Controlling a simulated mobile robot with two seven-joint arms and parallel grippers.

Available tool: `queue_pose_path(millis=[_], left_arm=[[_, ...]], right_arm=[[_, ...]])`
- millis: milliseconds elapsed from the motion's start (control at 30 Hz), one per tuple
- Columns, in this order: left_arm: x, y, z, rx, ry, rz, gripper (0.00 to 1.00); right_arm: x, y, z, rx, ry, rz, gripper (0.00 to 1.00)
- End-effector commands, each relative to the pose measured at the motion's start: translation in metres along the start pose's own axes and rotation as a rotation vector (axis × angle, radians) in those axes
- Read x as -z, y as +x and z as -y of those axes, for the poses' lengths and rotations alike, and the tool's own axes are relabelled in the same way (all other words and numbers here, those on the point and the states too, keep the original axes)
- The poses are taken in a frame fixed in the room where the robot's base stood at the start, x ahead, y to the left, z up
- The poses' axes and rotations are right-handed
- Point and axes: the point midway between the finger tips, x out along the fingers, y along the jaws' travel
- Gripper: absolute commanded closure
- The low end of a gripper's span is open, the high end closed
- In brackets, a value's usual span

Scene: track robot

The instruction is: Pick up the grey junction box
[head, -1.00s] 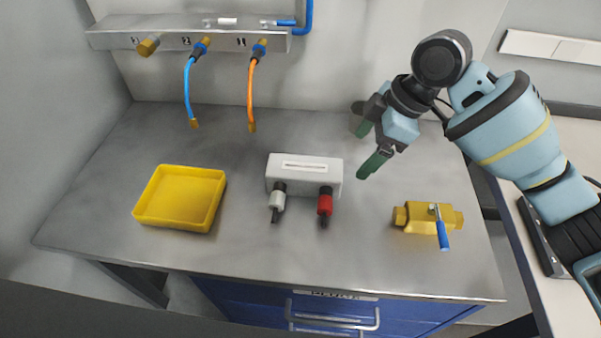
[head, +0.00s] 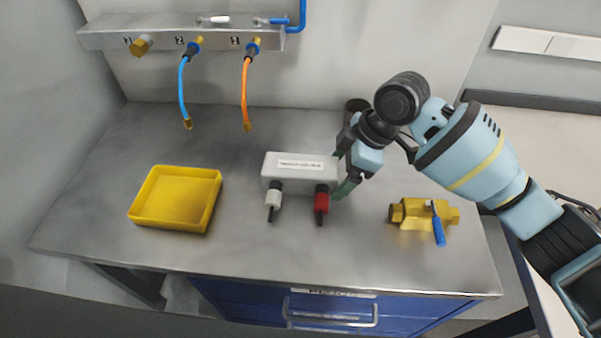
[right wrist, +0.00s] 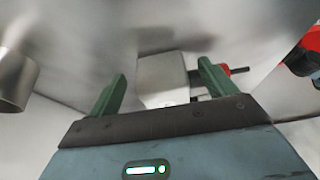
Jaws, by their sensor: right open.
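The grey junction box (head: 299,167) stands on the bench, with a white-collared plug (head: 274,197) and a red-collared plug (head: 321,200) on its front. My right gripper (head: 342,171) is open at the box's right end, one green finger towards the front and the other mostly hidden behind. In the right wrist view the box (right wrist: 162,76) shows end-on between the two open fingers; I cannot tell whether they touch it. My left gripper is not in view.
A yellow tray (head: 134,216) lies to the left on the bench. A brass valve with a blue lever (head: 424,215) lies to the right. A blue hose (head: 182,90) and an orange hose (head: 245,90) hang from the rail (head: 110,40) behind.

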Motion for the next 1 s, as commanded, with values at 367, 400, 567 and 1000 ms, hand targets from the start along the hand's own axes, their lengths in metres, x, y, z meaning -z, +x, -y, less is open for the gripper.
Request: queue_pose_path(millis=[367, 400, 567, 1000], left_arm=[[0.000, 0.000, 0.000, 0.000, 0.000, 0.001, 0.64], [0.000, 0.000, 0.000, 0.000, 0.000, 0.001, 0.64], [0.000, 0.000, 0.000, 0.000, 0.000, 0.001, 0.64], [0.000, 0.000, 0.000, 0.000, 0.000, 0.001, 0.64]], right_arm=[[0.000, -0.001, 0.000, 0.000, 0.000, 0.000, 0.53], [0.000, -0.001, 0.000, 0.000, 0.000, 0.000, 0.58], [0.001, -0.002, 0.000, -0.001, -0.001, -0.002, 0.74], [0.006, -0.012, -0.001, -0.003, -0.001, -0.003, 0.74]])
